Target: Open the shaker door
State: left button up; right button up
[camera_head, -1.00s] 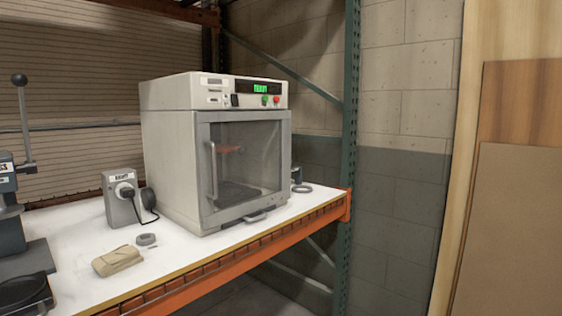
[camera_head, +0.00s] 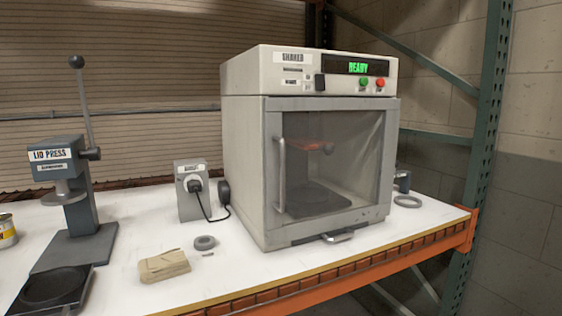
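The shaker (camera_head: 243,150) is a pale grey box standing on the white bench. Its panel has a green READY display (camera_head: 359,67), a green button and a red button. The shaker door (camera_head: 272,185) is a grey frame with a dark see-through window, and it looks shut. A vertical bar handle (camera_head: 281,176) is on the door's left side. A dark round plate and an orange-brown part show through the window. A small metal handle (camera_head: 338,236) sticks out low at the front. Neither of my grippers is in view.
The white bench (camera_head: 120,290) has an orange front beam (camera_head: 375,274) and a green upright (camera_head: 481,150) at right. A lid press (camera_head: 88,240), a grey socket box (camera_head: 190,192), a tape roll (camera_head: 205,242) and a folded tan cloth (camera_head: 164,266) stand left of the shaker. Space before the door is clear.

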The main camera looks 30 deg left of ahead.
aim_at(274, 145)
jog(key=u, duration=0.45)
jog(key=i, duration=0.6)
jog(key=u, duration=0.65)
